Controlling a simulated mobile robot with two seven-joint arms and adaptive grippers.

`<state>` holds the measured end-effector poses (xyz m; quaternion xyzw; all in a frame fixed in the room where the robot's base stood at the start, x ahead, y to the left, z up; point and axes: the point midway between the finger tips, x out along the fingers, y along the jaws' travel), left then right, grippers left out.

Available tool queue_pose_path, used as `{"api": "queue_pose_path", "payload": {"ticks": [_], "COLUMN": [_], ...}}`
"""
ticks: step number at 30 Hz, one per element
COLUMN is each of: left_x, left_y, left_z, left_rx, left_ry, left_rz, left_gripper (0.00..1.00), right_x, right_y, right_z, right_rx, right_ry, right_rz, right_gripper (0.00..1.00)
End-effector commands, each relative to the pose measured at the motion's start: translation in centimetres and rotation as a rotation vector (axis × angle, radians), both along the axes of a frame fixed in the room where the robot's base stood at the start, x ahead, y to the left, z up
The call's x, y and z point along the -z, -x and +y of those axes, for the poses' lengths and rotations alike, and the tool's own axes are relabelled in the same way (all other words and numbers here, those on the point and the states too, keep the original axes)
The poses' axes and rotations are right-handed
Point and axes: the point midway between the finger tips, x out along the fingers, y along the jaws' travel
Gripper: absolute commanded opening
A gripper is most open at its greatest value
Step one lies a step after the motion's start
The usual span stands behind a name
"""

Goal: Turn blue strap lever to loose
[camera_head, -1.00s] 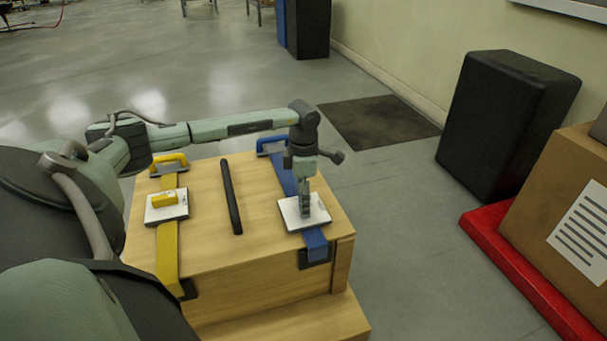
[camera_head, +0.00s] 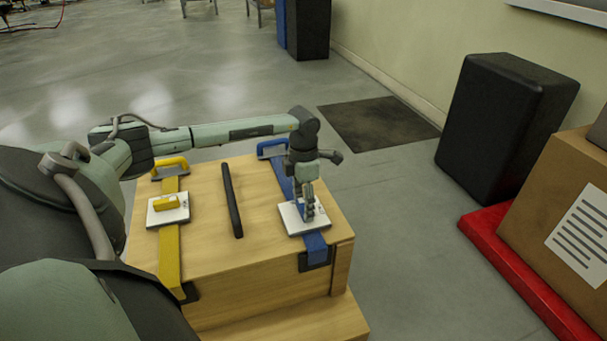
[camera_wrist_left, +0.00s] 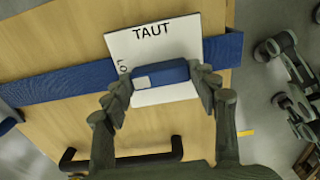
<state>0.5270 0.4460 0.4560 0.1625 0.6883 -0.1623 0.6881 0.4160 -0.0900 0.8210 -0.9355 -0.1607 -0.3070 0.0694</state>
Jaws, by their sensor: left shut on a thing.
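The blue strap lever (camera_wrist_left: 165,72) is a blue bar with a pale patch near its left end in the left wrist view. It lies across a white plate (camera_head: 290,221) marked TAUT along one edge, with partly hidden letters starting LO along the side. In the wrist view the bar is slightly tilted to the blue strap (camera_wrist_left: 60,87). My left gripper (camera_head: 306,215) points down over this plate and is shut on the lever, with one finger at each end of the bar in the wrist view. In the head view the gripper hides the lever. My right gripper is not in view.
The wooden crate (camera_head: 205,205) also carries a yellow strap (camera_head: 168,255) with a yellow lever (camera_head: 167,202), and a black handle (camera_head: 231,200) in the middle. A black box (camera_head: 503,130) and a cardboard box (camera_head: 560,190) on a red base stand right. Floor lies clear between.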

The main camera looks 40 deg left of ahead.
Motion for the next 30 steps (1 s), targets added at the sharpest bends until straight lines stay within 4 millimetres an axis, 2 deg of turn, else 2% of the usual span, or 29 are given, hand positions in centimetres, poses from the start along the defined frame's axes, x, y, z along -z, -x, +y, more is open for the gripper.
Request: {"api": "queue_pose_path", "payload": {"ticks": [1,6,17,20,30], "left_x": [0.0,0.0,-0.5,-1.7,-8.8], "left_y": [0.0,0.0,-0.1,-0.1,-0.1], "left_z": [0.0,0.0,0.0,0.0,0.0], "left_rx": [-0.003,-0.002,-0.001,-0.001,-0.001], "left_ry": [0.000,0.001,0.001,0.000,0.000], "left_rz": [0.001,0.000,-0.002,-0.003,-0.004], "left_gripper": [0.61,0.79,0.79,0.79,0.79], "right_x": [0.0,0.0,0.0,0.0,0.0], "right_y": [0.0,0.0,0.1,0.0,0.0], "right_z": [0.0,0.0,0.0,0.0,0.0], "right_rx": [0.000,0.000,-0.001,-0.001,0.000], "right_ry": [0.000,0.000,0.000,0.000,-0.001], "right_rz": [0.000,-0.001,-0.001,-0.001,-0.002], "right_gripper": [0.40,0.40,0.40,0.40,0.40]}}
